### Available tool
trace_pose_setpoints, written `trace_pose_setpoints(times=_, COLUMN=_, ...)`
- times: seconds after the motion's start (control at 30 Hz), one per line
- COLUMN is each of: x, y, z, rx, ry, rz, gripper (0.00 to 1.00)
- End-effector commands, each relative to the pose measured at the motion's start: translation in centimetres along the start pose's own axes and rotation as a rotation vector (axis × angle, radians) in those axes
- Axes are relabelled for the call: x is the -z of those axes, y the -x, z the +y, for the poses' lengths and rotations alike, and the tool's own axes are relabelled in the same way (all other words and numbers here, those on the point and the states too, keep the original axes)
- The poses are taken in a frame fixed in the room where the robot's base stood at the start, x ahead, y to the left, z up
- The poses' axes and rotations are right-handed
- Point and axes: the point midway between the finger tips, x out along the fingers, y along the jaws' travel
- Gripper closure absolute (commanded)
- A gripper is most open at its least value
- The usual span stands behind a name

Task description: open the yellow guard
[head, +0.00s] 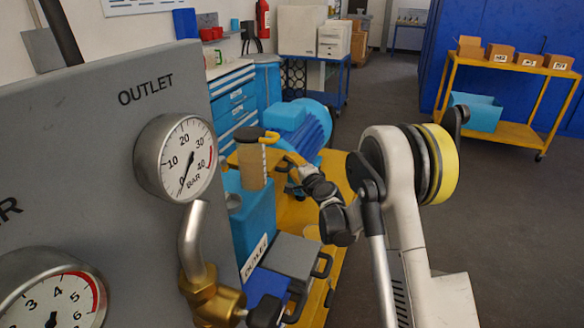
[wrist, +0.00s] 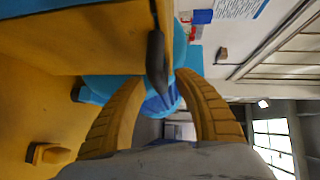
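The yellow guard (wrist: 75,42) fills the upper left of the wrist view as a broad flat yellow face. A dark handle (wrist: 156,62) stands at its right edge. My gripper (wrist: 167,80) has its two curved yellow fingers apart, with the handle between their tips. I cannot tell whether either finger touches the handle. In the head view my gripper (head: 285,162) is beside the blue motor, and its fingers and the guard are hard to tell apart there. The guard appears to be closed.
A grey panel (head: 90,130) with gauges and a brass valve (head: 210,300) stands at the left. The blue motor (head: 300,122) and a blue vessel stand on a yellow base (head: 330,255). A yellow cart (head: 510,68) with boxes is at the back right. The floor at right is clear.

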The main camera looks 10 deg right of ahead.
Motion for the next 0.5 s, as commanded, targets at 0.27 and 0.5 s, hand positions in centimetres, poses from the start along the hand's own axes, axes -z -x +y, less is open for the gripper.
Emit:
trace_pose_setpoints(times=0.27, x=0.0, y=-0.03, z=-0.04, rx=0.0, ry=0.0, rz=0.0, gripper=0.76)
trace_pose_setpoints(times=0.5, x=0.0, y=-0.02, z=-0.03, rx=0.0, ry=0.0, rz=0.0, gripper=1.0)
